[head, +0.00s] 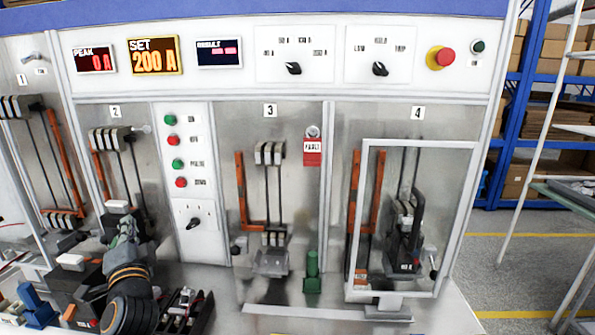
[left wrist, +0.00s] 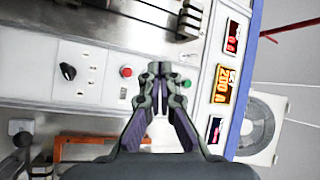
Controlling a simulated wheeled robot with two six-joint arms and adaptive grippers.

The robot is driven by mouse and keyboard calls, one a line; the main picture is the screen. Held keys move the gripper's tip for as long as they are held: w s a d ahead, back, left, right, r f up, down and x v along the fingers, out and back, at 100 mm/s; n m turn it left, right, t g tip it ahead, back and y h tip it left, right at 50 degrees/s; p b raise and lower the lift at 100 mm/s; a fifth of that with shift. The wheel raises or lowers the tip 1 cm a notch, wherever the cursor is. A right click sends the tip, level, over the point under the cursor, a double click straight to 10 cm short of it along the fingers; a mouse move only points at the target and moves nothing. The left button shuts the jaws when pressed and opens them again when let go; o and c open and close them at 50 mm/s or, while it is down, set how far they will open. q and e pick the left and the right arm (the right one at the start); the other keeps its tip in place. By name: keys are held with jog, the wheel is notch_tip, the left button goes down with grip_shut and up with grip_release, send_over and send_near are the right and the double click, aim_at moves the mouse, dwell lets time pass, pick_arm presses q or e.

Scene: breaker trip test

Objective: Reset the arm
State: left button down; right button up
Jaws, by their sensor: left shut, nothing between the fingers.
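My left gripper (head: 122,229) reaches up from the lower left in the head view, in front of bay 2 of the test panel. In the left wrist view its fingertips (left wrist: 160,70) are together with nothing between them, in front of the panel face. A red button (left wrist: 126,71) and a green button (left wrist: 186,84) show near the fingertips there; whether they touch anything I cannot tell. In the head view the button column (head: 176,150) stands right of the gripper, with a selector knob (head: 194,223) below it. My right gripper is not in view.
The SET display (head: 154,56) reads 200 A; the PEAK display (head: 95,59) reads 0 A. Bay 3 carries a red FAULT tag (head: 312,152). A framed guard (head: 418,143) surrounds bay 4. A red emergency button (head: 444,57) sits top right. Dark breaker-like units lie at the lower left.

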pick_arm(q)
jog(key=s+d+f+n+g+h, duration=0.25)
jog(key=s+f+g, duration=0.2)
jog(key=f, duration=0.75)
jog(key=s+d+f+n+g+h, duration=0.25)
jog(key=s+f, duration=0.35)
jog(key=f, duration=0.5)
jog(key=s+d+f+n+g+h, duration=0.1)
jog(key=s+d+f+g+h, duration=0.2)
jog(key=s+f, duration=0.45)
jog(key=s+d+f+n+g+h, duration=0.1)
jog(key=s+d+f+g+h, duration=0.1)
jog(key=s+d+f+g, duration=0.5)
jog(key=s+a+f+t, duration=0.1)
jog(key=s+a+f, duration=0.1)
jog(key=f, duration=0.9)
jog(key=s+a+f+t, duration=0.1)
jog(key=a+f, duration=0.2)
jog(key=f, duration=0.9)
jog(key=s+a+f+g, duration=0.1)
jog(key=s+f, duration=1.6)
jog(key=s, duration=0.2)
jog(key=shift+s, duration=0.25)
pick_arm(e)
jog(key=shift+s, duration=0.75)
